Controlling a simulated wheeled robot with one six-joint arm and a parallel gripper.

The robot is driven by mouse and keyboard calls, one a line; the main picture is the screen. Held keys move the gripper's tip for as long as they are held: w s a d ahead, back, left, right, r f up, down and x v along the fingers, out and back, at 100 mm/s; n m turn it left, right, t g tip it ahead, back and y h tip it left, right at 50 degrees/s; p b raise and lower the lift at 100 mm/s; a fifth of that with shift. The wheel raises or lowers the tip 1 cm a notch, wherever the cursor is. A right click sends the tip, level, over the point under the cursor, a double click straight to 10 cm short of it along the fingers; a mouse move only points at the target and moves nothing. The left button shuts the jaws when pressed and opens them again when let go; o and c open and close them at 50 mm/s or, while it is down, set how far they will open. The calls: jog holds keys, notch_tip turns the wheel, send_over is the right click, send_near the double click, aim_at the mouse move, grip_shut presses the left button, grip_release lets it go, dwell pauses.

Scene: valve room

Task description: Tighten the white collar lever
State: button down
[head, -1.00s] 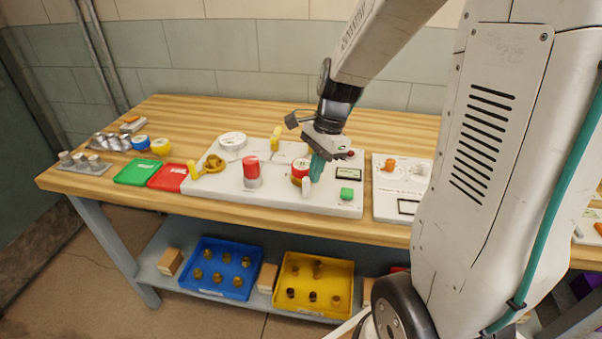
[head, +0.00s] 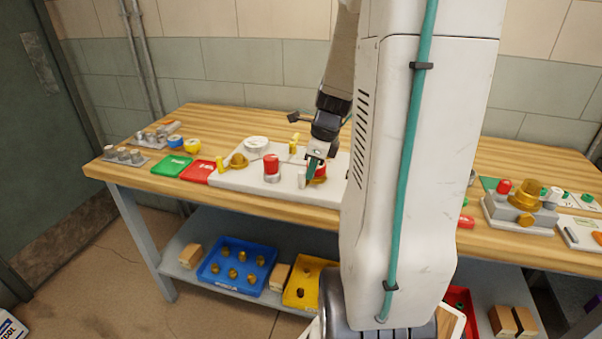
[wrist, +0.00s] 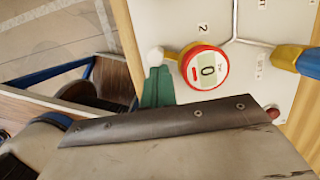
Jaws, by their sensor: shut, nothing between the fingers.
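The white lever (head: 301,180) stands at the front of the white board (head: 255,187), left of a red-rimmed round cap. My wrist housing hides the view below.
A red-topped cylinder (head: 271,166), a white round dial (head: 256,143) and a brass valve (head: 238,160) share the board. Green (head: 171,165) and red (head: 197,171) trays lie left. A blue bin (head: 236,266) and yellow bin (head: 304,282) are on the shelf below. My arm hides the board's right part.

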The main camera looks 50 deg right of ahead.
jog(key=shift+w+a, duration=0.15)
jog(key=shift+w, duration=0.05)
dwell(0.4)
jog(key=s, duration=0.1)
jog(key=s+d, duration=0.2)
jog(key=s, duration=0.1)
jog(key=shift+s+r, duration=0.1)
jog(key=shift+r, duration=0.25)
jog(key=a+v, duration=0.1)
jog(key=v, duration=0.8)
jog(key=shift+d, duration=0.3)
jog(key=shift+r, duration=0.15)
